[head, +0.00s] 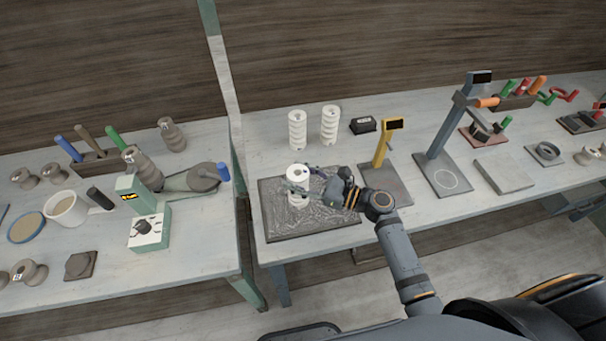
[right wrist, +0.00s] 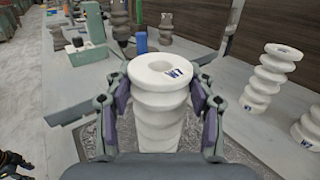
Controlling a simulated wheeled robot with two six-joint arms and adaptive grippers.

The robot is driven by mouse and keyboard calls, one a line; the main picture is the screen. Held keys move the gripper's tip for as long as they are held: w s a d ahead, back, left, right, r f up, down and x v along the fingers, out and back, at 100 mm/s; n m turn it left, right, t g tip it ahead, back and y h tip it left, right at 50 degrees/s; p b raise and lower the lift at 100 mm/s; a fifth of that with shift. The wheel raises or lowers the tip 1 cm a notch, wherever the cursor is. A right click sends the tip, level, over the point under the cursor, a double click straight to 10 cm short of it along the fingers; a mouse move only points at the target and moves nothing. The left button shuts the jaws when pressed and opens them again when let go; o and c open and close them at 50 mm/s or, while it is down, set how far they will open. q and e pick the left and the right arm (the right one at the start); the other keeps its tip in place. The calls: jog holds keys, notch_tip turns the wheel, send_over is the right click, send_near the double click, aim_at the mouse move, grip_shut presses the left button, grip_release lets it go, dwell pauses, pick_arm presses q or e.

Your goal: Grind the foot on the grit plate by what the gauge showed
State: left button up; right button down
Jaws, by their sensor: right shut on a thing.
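My right gripper (head: 298,190) is shut on a white ribbed clay piece (head: 299,172), one finger on each side. The piece stands upright over the dark grit plate (head: 335,228). In the right wrist view the same piece (right wrist: 160,110) shows a flat ring-shaped top and a blue mark. Its foot is hidden there, so I cannot tell whether it touches the plate. A yellow post gauge (head: 381,148) with a small dark display stands right of the plate; I cannot read the display. My left gripper is not visible in the head view.
Two similar white ribbed pieces (head: 297,130) (head: 329,124) stand behind the plate beside a small black box (head: 363,125). A grey post stand (head: 446,129) is further right. The left table (head: 200,262) holds a green device (head: 144,208) and brown pots. A gap separates the tables.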

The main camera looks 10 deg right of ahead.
jog(key=shift+a, duration=0.15)
jog(key=shift+a+r+p, duration=0.15)
jog(key=shift+a+p, duration=0.1)
jog(key=shift+p, duration=0.05)
jog(key=shift+a, duration=0.8)
jog(key=shift+d+r+p, duration=0.1)
jog(key=shift+p, duration=0.2)
jog(key=shift+r, duration=0.2)
notch_tip(320, 180, up, 5)
jog(key=p, duration=0.5)
jog(key=shift+f, duration=0.25)
